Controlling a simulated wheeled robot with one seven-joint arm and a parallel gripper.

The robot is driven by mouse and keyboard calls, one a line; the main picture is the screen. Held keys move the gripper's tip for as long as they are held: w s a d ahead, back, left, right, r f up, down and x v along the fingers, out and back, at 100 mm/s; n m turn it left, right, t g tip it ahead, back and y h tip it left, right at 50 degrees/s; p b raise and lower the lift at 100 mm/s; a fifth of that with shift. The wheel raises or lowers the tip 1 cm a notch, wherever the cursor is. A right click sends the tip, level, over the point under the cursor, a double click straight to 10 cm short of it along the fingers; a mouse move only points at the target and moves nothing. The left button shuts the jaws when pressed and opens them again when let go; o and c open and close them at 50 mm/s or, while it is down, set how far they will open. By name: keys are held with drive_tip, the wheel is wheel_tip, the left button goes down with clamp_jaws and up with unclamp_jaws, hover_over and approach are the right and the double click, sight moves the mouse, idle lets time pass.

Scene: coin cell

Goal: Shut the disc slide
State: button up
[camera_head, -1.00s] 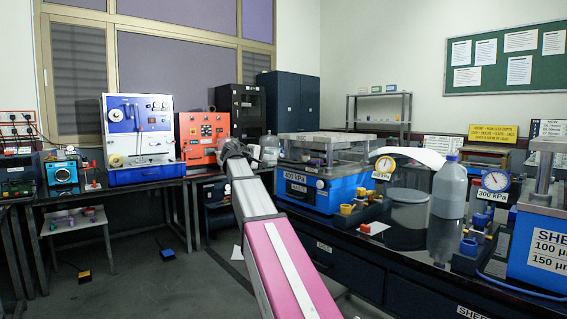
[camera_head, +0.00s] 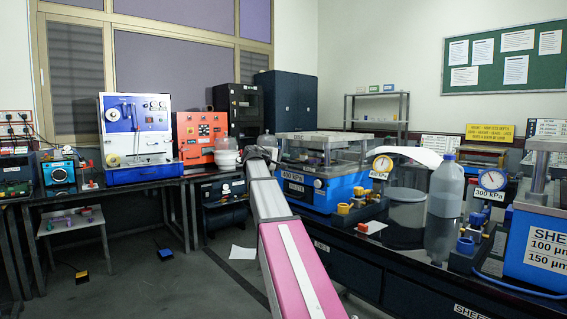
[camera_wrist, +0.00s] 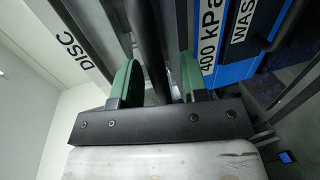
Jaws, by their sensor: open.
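A pale panel labelled DISC (camera_wrist: 70,48) is at the upper left of the wrist view. A dark bar (camera_wrist: 150,40) runs down between the green fingers of my gripper (camera_wrist: 159,70); I cannot tell if either finger touches it. My gripper is open. In the head view my gripper (camera_head: 262,153) is at the left end of the blue 400 kPa unit (camera_head: 318,200), largely hidden by my own arm. I cannot make out the disc slide or how far open it is in the head view.
The blue unit is close on the right in the wrist view (camera_wrist: 238,68).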

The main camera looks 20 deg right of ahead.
sight(290, 159)
clamp_jaws()
drive_tip(key=shift+r+x, duration=0.25)
drive_tip(key=shift+x, duration=0.85)
drive_tip(key=shift+r+x, duration=0.2)
drive_tip(key=shift+x, duration=0.85)
unclamp_jaws()
drive_tip(key=shift+d, duration=0.2)
drive_tip(key=v, duration=1.1)
drive_tip(key=shift+w, duration=0.15)
